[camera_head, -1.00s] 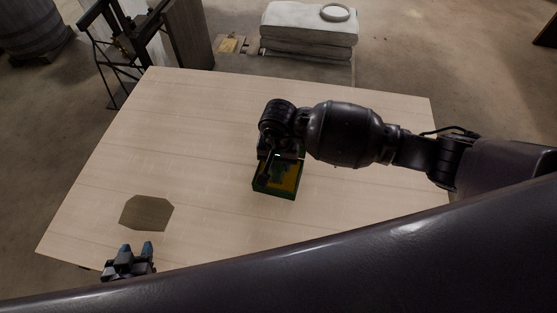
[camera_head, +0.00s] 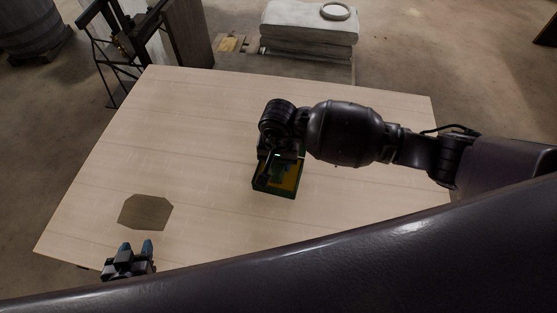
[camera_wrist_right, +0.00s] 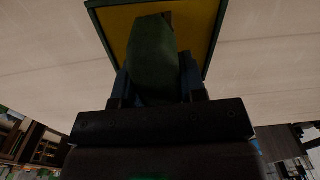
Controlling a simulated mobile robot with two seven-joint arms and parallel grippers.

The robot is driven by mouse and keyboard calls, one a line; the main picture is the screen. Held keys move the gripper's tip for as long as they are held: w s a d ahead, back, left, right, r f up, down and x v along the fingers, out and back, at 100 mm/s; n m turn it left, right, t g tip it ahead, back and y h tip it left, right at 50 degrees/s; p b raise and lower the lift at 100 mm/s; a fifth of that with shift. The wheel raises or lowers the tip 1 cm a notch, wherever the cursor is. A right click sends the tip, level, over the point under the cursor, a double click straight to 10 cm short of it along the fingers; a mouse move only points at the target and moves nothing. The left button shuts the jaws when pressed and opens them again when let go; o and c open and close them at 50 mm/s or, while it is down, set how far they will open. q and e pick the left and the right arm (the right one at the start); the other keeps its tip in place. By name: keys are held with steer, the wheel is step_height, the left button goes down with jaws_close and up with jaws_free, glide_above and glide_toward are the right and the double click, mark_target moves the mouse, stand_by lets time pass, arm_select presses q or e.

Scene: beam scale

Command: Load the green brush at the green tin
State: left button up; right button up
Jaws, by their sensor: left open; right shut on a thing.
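The green tin (camera_head: 275,191) is a square green tray with a yellow inside, on the table under my right gripper. In the right wrist view its rim (camera_wrist_right: 97,3) and yellow floor (camera_wrist_right: 118,22) show at the top. My right gripper (camera_wrist_right: 155,85) is shut on the green brush (camera_wrist_right: 152,55), whose green body points into the tin. The brush tip lies over the yellow area; I cannot tell whether it touches. In the head view my right gripper (camera_head: 277,152) hides most of the brush. My left gripper (camera_head: 138,250) is open and empty at the table's front left edge.
A flat brown-grey octagonal patch (camera_head: 145,212) lies on the table (camera_head: 200,130) at the left front. The rest of the tabletop is clear. A padded block with a ring (camera_head: 310,25) and a dark metal stand (camera_head: 118,35) are beyond the table.

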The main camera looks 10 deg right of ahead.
arm_select(q)
steer(key=shift+s+f, duration=0.25)
steer(key=shift+f, duration=0.1)
stand_by(0.7)
steer(key=shift+w, duration=0.2)
arm_select(e)
steer(key=shift+s+f, duration=0.1)
steer(key=shift+f, duration=0.05)
arm_select(q)
steer(key=shift+r, duration=0.1)
stand_by(0.4)
steer(key=shift+s+r+p, duration=0.2)
steer(key=shift+r+p, duration=0.45)
steer(key=shift+r, duration=0.1)
arm_select(e)
steer(key=shift+r, duration=1.75)
arm_select(q)
steer(key=shift+w+r+p, duration=0.1)
steer(key=shift+r+p, duration=0.4)
steer(key=shift+r, duration=0.05)
arm_select(e)
steer(key=shift+r, duration=1.1)
arm_select(q)
steer(key=shift+w+r+p, duration=0.2)
steer(key=shift+r+p, duration=0.1)
steer(key=shift+r, duration=0.15)
arm_select(e)
steer(key=shift+r, duration=0.8)
